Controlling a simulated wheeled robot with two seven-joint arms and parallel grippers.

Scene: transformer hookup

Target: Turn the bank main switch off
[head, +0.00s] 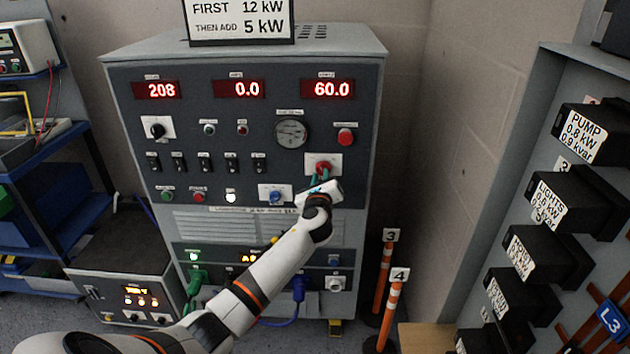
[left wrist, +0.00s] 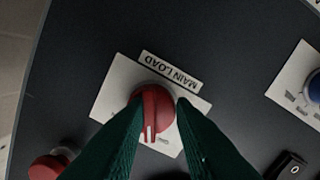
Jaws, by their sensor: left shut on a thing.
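The red rotary switch knob (left wrist: 150,98) sits on a white plate under a label reading MAIN LOAD, which appears upside down in the left wrist view. A white pointer mark shows on the knob's lower part in that view. In the head view the red knob (head: 323,166) is on the right of the grey cabinet's front. The fingers hide part of the knob and plate. My right gripper is not in view.
A blue knob (head: 277,195) is left of the red one, and a red button (head: 346,137) is above right. The displays (head: 240,89) read 208, 0.0 and 60.0. Black load boxes (head: 587,134) line the right side. Orange posts (head: 385,270) stand on the floor.

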